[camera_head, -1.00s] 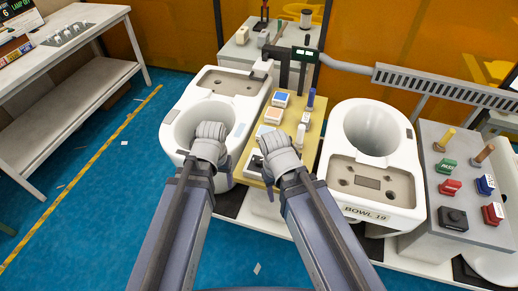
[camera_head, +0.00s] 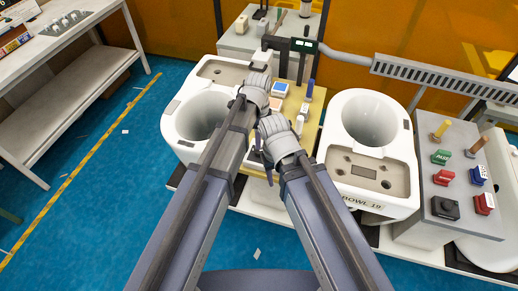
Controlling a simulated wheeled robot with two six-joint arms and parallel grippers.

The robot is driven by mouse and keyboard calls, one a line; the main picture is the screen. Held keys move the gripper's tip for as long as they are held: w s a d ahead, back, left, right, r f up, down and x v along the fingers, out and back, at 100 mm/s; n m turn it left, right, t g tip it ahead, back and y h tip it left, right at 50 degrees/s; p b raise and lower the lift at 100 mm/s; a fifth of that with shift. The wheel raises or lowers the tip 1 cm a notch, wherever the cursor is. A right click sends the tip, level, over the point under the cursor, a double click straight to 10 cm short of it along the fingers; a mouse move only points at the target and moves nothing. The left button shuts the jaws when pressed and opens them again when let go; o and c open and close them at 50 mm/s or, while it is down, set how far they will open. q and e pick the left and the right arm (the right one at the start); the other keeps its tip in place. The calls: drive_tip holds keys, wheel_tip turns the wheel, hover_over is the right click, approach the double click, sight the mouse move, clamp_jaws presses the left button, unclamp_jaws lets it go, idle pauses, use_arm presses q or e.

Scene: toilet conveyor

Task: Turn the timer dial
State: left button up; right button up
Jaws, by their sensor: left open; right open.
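I cannot pick out a marked timer dial for certain. A black square control with a round top (camera_head: 446,207) sits on the grey box at the right, far from both grippers. A small dark unit with a green display (camera_head: 304,46) stands on a post behind the wooden panel (camera_head: 312,118). My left gripper (camera_head: 258,80) is over the upper left part of that panel, beside the blue-topped button (camera_head: 280,88). My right gripper (camera_head: 272,124) is lower, over the panel's left part. Both are open, and neither visibly holds anything; their fingertips are mostly hidden by the hands.
White toilet bowls stand left (camera_head: 199,116) and right (camera_head: 370,121) of the panel. The grey box (camera_head: 478,222) at right carries green, red and blue blocks and wooden pegs. A grey bench (camera_head: 85,50) stands at far left.

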sight(259, 153)
use_arm(q)
drive_tip(key=shift+d+f, duration=0.1)
drive_tip(key=shift+f, duration=0.05)
wheel_tip(259, 153, down, 8)
drive_tip(key=b, duration=0.8)
drive_tip(key=shift+r, duration=0.2)
drive_tip(key=shift+c, duration=0.4)
clamp_jaws()
